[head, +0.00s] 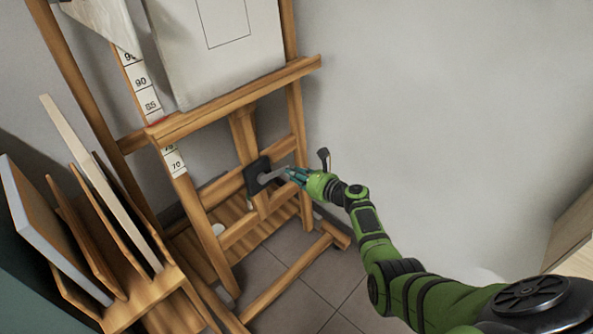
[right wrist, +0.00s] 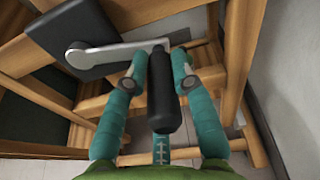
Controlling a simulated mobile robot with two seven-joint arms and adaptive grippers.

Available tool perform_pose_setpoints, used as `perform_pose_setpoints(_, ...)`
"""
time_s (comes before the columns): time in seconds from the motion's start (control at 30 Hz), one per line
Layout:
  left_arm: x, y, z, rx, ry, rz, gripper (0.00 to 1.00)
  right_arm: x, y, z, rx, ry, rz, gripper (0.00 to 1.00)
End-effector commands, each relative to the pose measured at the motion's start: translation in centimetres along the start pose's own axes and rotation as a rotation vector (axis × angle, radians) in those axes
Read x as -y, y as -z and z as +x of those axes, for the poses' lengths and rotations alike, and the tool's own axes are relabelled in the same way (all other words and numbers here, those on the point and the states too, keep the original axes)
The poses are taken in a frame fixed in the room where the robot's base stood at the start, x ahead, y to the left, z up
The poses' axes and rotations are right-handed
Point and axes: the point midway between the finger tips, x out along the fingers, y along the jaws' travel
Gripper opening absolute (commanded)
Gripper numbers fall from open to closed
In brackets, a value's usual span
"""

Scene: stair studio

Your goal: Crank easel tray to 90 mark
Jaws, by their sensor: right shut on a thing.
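The wooden easel tray (head: 235,98) crosses the easel with a pale canvas (head: 225,45) standing on it. A white scale strip (head: 140,80) runs behind its left end. The tray covers the strip between 85 above and about 75 below, and a red mark (head: 155,122) shows there. The 90 mark is higher up. Below the tray, a silver crank arm (head: 271,175) comes out of a black box (head: 257,174). In the right wrist view, my right gripper (right wrist: 160,60) is shut on the black crank handle (right wrist: 160,95), teal fingers on both sides. My left gripper is out of view.
A wooden rack (head: 135,285) with several upright boards stands at the lower left. The easel's foot beam (head: 290,280) lies on the tiled floor (head: 320,285). A plain wall (head: 440,120) is close behind and right of the easel.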

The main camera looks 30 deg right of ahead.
Motion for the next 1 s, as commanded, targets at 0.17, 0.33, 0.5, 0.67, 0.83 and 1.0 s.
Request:
perform_pose_setpoints(0.17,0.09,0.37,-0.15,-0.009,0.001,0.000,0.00,0.10,1.07,-0.16,-0.011,0.003,0.061,0.00)
perform_pose_setpoints(0.33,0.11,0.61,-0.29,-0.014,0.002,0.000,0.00,-0.09,1.34,-0.16,-0.011,-0.002,0.088,0.00)
perform_pose_setpoints(0.5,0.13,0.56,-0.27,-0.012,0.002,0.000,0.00,-0.20,1.50,-0.17,-0.013,-0.004,0.093,0.00)
perform_pose_setpoints(0.67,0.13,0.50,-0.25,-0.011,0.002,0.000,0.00,-0.26,1.59,-0.19,-0.015,-0.005,0.092,0.00)
perform_pose_setpoints(0.83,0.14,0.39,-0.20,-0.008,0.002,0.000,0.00,-0.32,1.67,-0.20,-0.017,-0.006,0.091,0.48)
perform_pose_setpoints(1.0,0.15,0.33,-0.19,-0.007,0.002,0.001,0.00,-0.41,1.38,-0.09,-0.011,-0.009,0.092,0.48)
